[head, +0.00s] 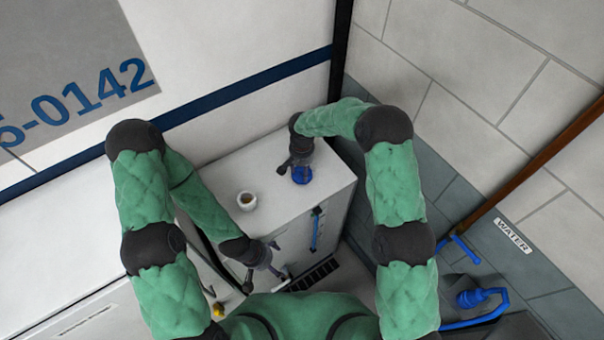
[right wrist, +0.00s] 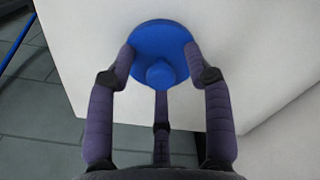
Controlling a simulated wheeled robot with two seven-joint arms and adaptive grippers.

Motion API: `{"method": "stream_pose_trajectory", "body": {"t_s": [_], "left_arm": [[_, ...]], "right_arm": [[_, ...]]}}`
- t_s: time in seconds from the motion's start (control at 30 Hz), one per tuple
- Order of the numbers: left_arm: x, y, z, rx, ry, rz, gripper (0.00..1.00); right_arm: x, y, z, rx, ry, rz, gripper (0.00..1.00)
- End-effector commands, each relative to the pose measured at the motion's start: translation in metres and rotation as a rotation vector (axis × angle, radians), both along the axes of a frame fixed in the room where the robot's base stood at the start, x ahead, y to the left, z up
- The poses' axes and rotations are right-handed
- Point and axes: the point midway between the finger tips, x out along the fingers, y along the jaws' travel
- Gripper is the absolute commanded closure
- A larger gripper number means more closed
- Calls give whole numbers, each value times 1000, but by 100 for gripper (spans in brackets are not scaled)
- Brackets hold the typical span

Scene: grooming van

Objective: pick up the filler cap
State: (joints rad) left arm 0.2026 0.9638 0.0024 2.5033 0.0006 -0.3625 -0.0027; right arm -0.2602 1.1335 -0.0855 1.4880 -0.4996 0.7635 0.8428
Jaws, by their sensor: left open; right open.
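The blue filler cap (head: 302,175) lies on the white cabinet top near its right side. In the right wrist view the cap (right wrist: 160,50) is a round blue disc with a raised knob in the middle. My right gripper (head: 301,166) is over the cap, with its fingers open. In the right wrist view two fingertips of my right gripper (right wrist: 160,58) are at the left and right of the disc and a third is below the knob. I cannot tell whether they touch it. My left gripper (head: 272,265) is open and empty, low in front of the cabinet.
A small white cup or jar (head: 247,201) with something brown inside stands on the cabinet top (head: 225,178), left of the cap. A blue handle (head: 316,229) is on the cabinet front. A blue hose with a nozzle (head: 470,298) is at the lower right, beneath a WATER sign (head: 512,236).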

Motion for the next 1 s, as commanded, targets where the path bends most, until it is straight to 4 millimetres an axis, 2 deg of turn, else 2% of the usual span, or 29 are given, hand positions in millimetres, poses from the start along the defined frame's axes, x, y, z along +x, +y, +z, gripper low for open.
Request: {"method": "stream_pose_trajectory", "body": {"t_s": [0.03, 0.2, 0.67, 0.83, 0.9, 1.0], "left_arm": [[0, 0, 0, 0, 0, 0, 12], [0, 0, 0, 0, 0, 0, 12], [0, 0, 0, 0, 0, 0, 12], [0, 0, 2, 0, 0, 0, 12], [0, 0, 4, 0, 0, 0, 12], [0, 0, 10, 0, 0, 0, 12]], "right_arm": [[0, 0, 0, 0, 0, 0, 54], [0, 0, 0, 0, 1, 0, 99], [0, 0, 3, 0, 0, 0, 99], [1, 0, 18, 2, -2, -1, 99], [1, 0, 32, 1, -4, -2, 99], [-13, 2, 51, 0, -1, 2, 99]]}}
